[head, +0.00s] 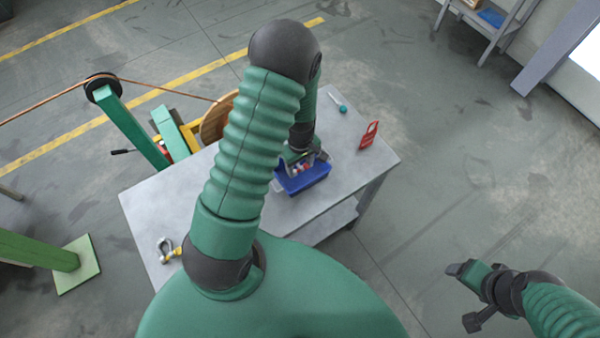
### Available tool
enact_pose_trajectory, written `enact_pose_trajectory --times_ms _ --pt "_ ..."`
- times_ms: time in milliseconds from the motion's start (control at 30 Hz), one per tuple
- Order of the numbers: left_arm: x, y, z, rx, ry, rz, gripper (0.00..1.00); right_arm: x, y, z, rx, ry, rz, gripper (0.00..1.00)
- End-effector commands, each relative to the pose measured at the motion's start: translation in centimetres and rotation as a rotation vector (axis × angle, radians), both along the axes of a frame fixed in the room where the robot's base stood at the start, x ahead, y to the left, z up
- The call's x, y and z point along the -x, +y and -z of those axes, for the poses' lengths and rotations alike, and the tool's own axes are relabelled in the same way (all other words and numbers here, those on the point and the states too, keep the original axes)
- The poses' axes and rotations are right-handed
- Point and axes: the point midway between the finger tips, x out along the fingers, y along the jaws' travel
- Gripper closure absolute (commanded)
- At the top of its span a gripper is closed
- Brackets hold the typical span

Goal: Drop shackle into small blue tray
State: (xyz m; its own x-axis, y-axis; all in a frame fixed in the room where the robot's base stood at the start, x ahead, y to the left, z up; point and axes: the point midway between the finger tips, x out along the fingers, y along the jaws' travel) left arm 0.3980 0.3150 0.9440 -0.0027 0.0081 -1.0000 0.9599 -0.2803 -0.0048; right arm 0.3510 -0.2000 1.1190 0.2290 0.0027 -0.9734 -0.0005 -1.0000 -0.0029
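The small blue tray (305,184) stands on the grey table near its right part, with small red and pale things showing inside. My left gripper (303,163) points down at the tray, over its back part; its fingers are small and partly hidden, so I cannot tell whether they are open or hold anything. A grey shackle with a yellow pin (167,250) lies on the table's left front part, beside my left arm and well apart from the tray. My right gripper (462,296) is open and empty, off to the right of the table above the floor.
The grey table (352,181) also bears a red hasp-like tag (370,134) and a teal-handled tool (340,105). Behind its left side stand a wooden reel (215,118) and green machine frames (130,125). The floor to the right is clear.

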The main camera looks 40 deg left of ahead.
Motion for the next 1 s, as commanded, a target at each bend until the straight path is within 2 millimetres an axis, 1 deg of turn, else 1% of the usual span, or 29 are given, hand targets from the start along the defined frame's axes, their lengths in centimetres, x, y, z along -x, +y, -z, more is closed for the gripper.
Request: enact_pose_trajectory --times_ms 33,100,200,300,433,567,667,833,1000 --pt "0.0 0.3 0.0 0.001 -0.001 -0.001 0.41 0.0 0.0 0.0 0.0 0.0 0.0 0.28" --pt "0.0 0.7 0.1 0.006 -0.002 -0.003 0.32 0.0 0.0 0.0 0.0 0.0 0.0 0.28" --pt "0.1 1.0 0.2 0.009 -0.002 -0.003 0.21 0.0 0.0 0.0 0.0 0.0 0.0 0.28" --pt "0.1 1.3 0.3 0.012 -0.002 -0.003 0.21 0.0 0.0 0.0 0.0 0.0 0.0 0.28" --pt "0.1 1.1 0.3 0.01 -0.001 -0.003 0.21 0.0 0.0 0.0 0.0 0.0 -0.001 0.28" --pt "-0.1 0.8 -0.5 0.004 -0.004 -0.002 0.21 0.0 0.0 0.1 0.0 0.0 -0.001 0.28" --pt "-0.2 0.5 -2.2 0.001 -0.007 0.0 0.21 0.0 0.0 0.3 0.0 0.0 -0.001 0.28" --pt "-0.2 0.6 -7.1 0.002 -0.01 -0.001 0.21 0.0 0.0 0.7 0.0 0.0 0.0 0.28" --pt "-0.1 1.4 -11.9 0.01 -0.009 -0.003 0.21 0.0 0.0 0.9 0.0 0.0 0.0 0.28"
